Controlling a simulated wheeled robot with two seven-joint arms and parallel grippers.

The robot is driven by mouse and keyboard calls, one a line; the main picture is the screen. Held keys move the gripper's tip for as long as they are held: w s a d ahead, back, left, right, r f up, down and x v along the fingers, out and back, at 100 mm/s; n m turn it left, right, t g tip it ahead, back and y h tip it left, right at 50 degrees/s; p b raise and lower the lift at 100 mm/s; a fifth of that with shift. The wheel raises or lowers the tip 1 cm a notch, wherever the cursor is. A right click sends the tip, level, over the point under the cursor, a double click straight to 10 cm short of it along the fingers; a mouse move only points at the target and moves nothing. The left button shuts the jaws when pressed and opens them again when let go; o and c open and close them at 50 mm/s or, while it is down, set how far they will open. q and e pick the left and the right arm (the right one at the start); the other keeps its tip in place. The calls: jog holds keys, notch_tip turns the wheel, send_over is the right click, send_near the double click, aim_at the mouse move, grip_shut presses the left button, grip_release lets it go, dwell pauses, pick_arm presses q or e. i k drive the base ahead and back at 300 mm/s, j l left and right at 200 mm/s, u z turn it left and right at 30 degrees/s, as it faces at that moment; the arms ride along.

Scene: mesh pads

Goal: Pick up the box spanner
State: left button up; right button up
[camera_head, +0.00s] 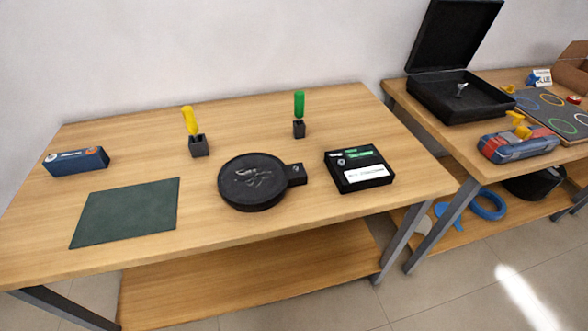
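No box spanner is clearly recognisable at this size. Two upright handled tools stand in small dark holders on the near wooden table (300,226): a yellow-handled tool (191,121) and, to its right, a green-handled tool (299,104). Their lower ends are hidden in the holders, so I cannot tell which tools they are. A round black dish (229,198) holds small metallic pieces. A square black box (352,188) has a white label and a green item. Neither gripper is in view.
A blue box (82,164) and a dark green mat (125,213) lie on the left of the table. A second table at right bears an open black case (435,42), a red-blue tool (517,146) and a cardboard box (574,62). The table's front strip is clear.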

aim_at(187, 113)
jog(key=i+j+z, duration=0.1)
jog(key=j+z, duration=0.6)
jog(key=z, duration=0.15)
jog(key=i+j, duration=0.05)
